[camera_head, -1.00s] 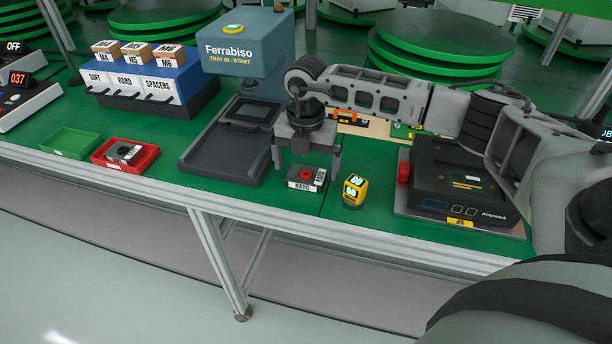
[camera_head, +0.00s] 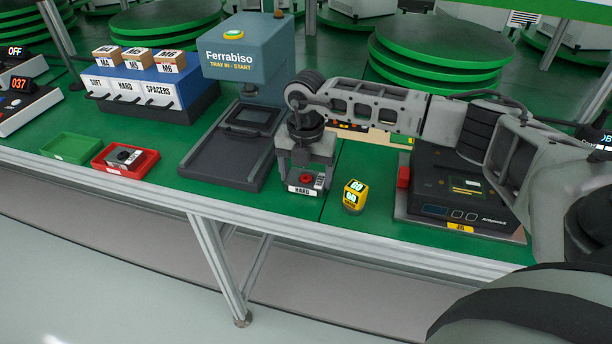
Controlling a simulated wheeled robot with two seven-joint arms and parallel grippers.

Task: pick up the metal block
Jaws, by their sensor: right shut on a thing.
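The metal block (camera_head: 304,189) is a small dark block with a red round piece on top and white labels reading HARD on its sides. It is at the front of the green table, left of the yellow cube-like device. My right gripper (camera_head: 306,179) is lowered over it from above, with one finger on each side, shut on it. I cannot tell whether the block still touches the table. A similar block with a black round top (camera_head: 124,157) lies in the red tray (camera_head: 147,168). My left gripper is not in view.
A yellow device reading 60 (camera_head: 353,196) stands close right of the block. The Ferrabiso machine (camera_head: 246,60) and its dark tray bed (camera_head: 215,168) are to the left. A black scale-like unit (camera_head: 470,190) is at right. A green tray (camera_head: 70,147) is far left.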

